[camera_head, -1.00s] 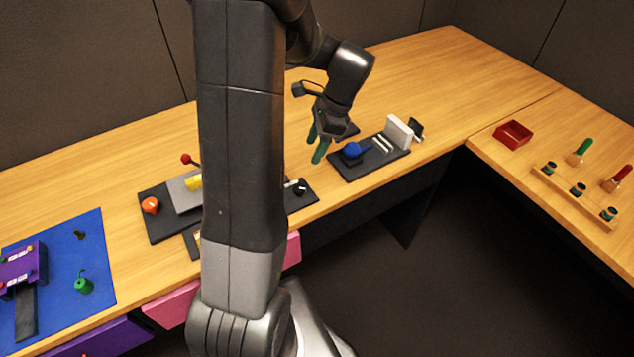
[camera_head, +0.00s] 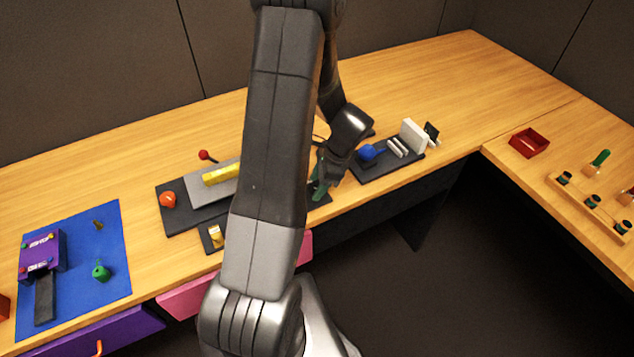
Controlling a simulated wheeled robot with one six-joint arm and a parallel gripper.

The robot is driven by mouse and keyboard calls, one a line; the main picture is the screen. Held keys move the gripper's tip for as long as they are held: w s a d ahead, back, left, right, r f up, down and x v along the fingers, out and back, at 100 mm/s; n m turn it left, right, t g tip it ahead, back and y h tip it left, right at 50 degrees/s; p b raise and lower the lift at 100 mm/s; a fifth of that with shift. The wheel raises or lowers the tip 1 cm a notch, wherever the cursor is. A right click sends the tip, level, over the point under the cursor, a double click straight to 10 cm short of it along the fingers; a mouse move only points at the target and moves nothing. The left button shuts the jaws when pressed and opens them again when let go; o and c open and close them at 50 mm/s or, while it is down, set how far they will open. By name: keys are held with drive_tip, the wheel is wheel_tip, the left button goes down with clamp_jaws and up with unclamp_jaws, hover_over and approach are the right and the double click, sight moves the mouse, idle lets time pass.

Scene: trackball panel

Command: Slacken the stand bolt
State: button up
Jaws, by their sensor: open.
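My gripper (camera_head: 319,186) has green fingers and points down, open, low over the right end of a dark plate (camera_head: 321,199) near the table's front edge. My arm covers the middle of that plate. I cannot tell whether the fingertips touch anything, and nothing shows held between them. I cannot make out the stand bolt for sure. A blue ball-shaped part (camera_head: 367,152) sits on a dark panel (camera_head: 385,168) just right of my gripper, with pale bars and a white upright block (camera_head: 413,136) beside it.
Left of my arm, a dark board (camera_head: 178,220) carries an orange knob (camera_head: 168,200), a yellow bar (camera_head: 220,174) and a red-tipped lever (camera_head: 204,155). A blue mat (camera_head: 75,290) lies far left. The back of the table is mostly clear.

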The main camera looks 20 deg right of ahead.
drive_tip(key=shift+a+f, duration=0.1)
drive_tip(key=shift+f, duration=0.15)
drive_tip(key=c, duration=1)
drive_tip(key=shift+o, duration=0.2)
